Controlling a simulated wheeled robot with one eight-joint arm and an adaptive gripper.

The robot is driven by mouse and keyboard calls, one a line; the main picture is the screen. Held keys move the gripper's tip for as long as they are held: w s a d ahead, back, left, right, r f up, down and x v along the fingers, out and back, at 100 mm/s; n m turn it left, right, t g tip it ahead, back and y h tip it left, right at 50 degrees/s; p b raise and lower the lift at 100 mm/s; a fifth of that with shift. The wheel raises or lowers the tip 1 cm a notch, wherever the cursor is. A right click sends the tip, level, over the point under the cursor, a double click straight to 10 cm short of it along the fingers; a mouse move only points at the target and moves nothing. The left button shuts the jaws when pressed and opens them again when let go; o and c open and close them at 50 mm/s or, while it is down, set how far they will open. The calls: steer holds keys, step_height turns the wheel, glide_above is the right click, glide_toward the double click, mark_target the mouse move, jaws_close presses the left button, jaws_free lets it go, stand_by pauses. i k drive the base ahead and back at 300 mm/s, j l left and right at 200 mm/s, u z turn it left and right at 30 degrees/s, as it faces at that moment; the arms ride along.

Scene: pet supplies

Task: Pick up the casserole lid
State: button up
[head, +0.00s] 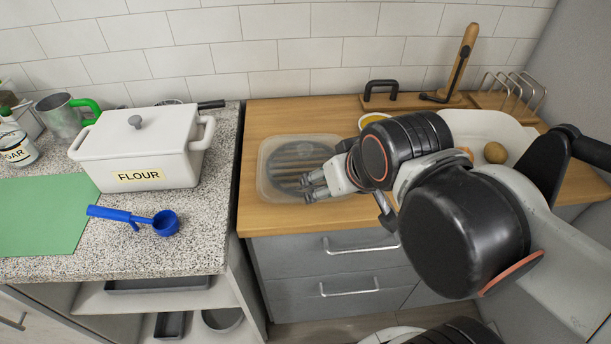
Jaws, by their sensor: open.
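My gripper (306,188) is open and empty, pointing left over the clear plastic container on the wooden counter. It is to the right of the casserole, well apart from it. My arm comes in from the right and hides part of the wooden counter.
A blue measuring scoop (150,219) and green mat (40,215) lie before the casserole. A metal mug (62,115) and labelled jar (14,147) stand left. A clear container (266,158) lies below my gripper. A white tray (520,133) and toast rack (510,90) are at right.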

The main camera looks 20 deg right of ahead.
mark_target(281, 159)
steer(key=k+l, duration=0.1)
steer(key=l, duration=0.2)
steer(key=k+l+u, duration=0.1)
steer(key=l, duration=0.25)
steer(key=k+l, duration=0.1)
steer(key=l, duration=0.2)
steer(key=k+l, duration=0.15)
steer(key=l, duration=0.2)
steer(key=u, duration=0.05)
